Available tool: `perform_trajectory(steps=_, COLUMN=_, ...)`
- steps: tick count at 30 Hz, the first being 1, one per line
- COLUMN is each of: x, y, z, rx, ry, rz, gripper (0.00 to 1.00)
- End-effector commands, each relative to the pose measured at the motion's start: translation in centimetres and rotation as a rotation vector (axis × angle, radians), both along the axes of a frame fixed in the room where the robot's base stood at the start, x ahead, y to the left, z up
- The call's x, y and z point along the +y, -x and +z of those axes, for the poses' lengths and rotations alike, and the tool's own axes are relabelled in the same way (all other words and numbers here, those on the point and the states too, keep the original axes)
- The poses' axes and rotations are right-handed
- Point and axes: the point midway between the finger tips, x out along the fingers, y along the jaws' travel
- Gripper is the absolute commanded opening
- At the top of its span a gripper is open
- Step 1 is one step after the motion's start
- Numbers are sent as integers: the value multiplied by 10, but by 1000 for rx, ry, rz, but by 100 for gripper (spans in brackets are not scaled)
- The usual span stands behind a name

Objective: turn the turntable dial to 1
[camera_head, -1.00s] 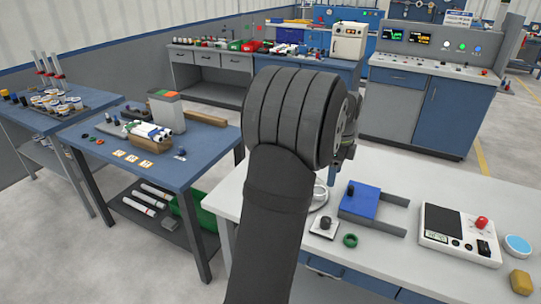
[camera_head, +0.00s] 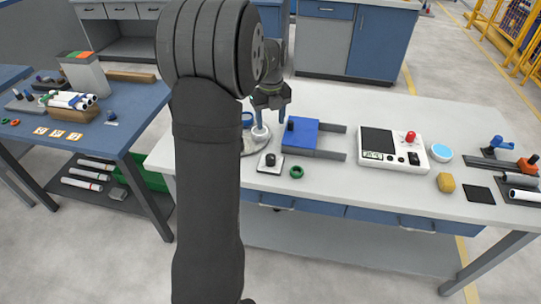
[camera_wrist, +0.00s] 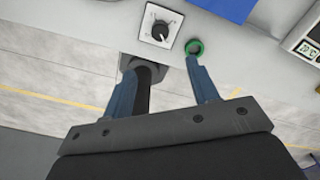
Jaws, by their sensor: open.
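The dial (camera_head: 270,160) is a small black knob on a white square plate on the white table. It also shows in the wrist view (camera_wrist: 160,30), where a light pointer line on the knob points to the lower right. The plate's markings are too small to read. A round grey turntable (camera_head: 254,146) lies behind the dial, partly hidden by my arm.
A green ring (camera_head: 296,172) lies just right of the dial. A blue block fixture (camera_head: 302,136) with grey rails is behind it. A white control box (camera_head: 393,150) with a red knob stands further right. The table's front edge is close to the dial.

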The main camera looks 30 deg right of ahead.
Motion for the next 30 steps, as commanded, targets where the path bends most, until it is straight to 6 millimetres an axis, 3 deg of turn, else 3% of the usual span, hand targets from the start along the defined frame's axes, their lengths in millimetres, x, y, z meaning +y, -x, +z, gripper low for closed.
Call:
perform_trajectory(steps=18, x=1, y=1, z=-129, rx=3, ry=-4, rz=2, gripper=54)
perform_trajectory(steps=24, x=0, y=1, z=-152, rx=2, ry=-1, rz=3, gripper=54)
perform_trajectory(steps=30, x=0, y=1, z=-159, rx=1, ry=-1, rz=3, gripper=54)
